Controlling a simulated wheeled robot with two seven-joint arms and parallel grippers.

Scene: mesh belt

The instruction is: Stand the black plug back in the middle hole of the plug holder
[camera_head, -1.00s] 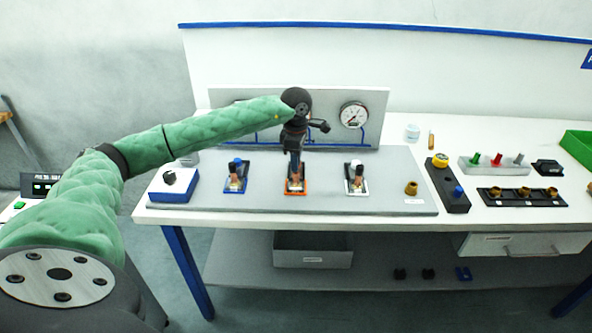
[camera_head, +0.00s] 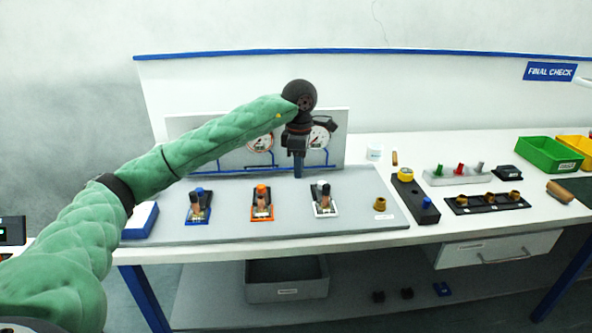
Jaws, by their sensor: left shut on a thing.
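My left gripper (camera_head: 298,156) hangs above the grey board, behind the gap between the orange and white valves. It is shut on a dark, narrow piece below its jaws, which looks to be the black plug (camera_head: 298,171); its outline blends with the dark fingers. It is clear of the valves. A black bar with several brass rings (camera_head: 464,208) lies on the table at the right and appears to be the plug holder. I cannot tell whether its middle ring is empty. My right gripper is not in view.
Blue (camera_head: 199,207), orange (camera_head: 262,205) and white (camera_head: 323,200) valves stand on the board (camera_head: 345,222), with a brass ring (camera_head: 380,204) on its right. A black button box (camera_head: 413,197), a rack of coloured pegs (camera_head: 440,181) and a green bin (camera_head: 545,155) stand further right.

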